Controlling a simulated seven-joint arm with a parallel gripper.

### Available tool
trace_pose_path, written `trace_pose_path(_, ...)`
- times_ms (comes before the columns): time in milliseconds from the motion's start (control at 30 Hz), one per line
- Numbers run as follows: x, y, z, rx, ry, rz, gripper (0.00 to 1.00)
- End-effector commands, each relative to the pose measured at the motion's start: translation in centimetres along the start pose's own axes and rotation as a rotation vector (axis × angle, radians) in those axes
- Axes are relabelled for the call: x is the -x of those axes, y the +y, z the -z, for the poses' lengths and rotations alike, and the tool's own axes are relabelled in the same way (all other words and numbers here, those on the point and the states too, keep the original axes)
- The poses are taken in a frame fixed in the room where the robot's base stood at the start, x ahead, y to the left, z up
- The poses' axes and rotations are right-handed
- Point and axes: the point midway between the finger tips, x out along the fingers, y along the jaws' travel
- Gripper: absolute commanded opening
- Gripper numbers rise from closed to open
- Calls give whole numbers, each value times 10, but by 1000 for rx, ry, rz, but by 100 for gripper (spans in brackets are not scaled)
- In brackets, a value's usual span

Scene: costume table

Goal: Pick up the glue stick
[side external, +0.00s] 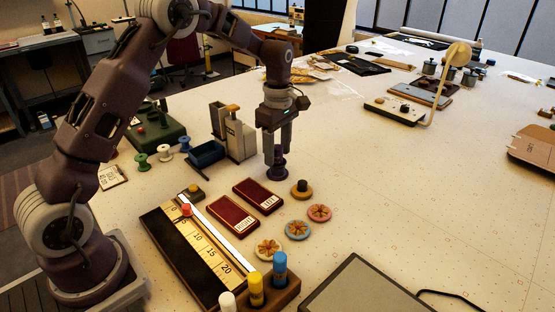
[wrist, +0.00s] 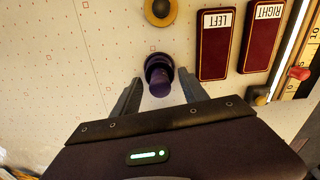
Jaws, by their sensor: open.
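My gripper (side external: 276,158) is open and points down over a dark purple upright piece (side external: 278,172) with a wide round base on the table. In the wrist view the purple piece (wrist: 160,78) lies between the two fingers of my gripper (wrist: 160,92), with space on both sides. I cannot tell whether this piece is the glue stick. Capped tubes that look like glue sticks stand at the bottom of the side view: one blue (side external: 280,265), one yellow (side external: 256,290) and one white (side external: 227,302). The blue and yellow ones stand in a wooden block (side external: 284,291), far from my gripper.
Red LEFT (side external: 232,216) and RIGHT (side external: 258,194) cards lie near the purple piece. A yellow disc with a dark knob (side external: 301,188), several flower-patterned discs (side external: 319,212) and a ruler board (side external: 190,245) lie nearby. A grey holder (side external: 237,139) stands behind left.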

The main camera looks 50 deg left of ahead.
Motion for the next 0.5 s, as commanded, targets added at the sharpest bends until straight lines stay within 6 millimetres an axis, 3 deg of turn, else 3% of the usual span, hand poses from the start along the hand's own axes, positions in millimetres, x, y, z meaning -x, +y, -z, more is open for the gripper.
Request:
trace_pose_path(133, 0, 0, 0, 0, 0, -1, 47)
trace_pose_path(367, 1, 0, 0, 0, 0, -1, 2)
trace_pose_path(500, 1, 0, 0, -1, 0, -1, 0)
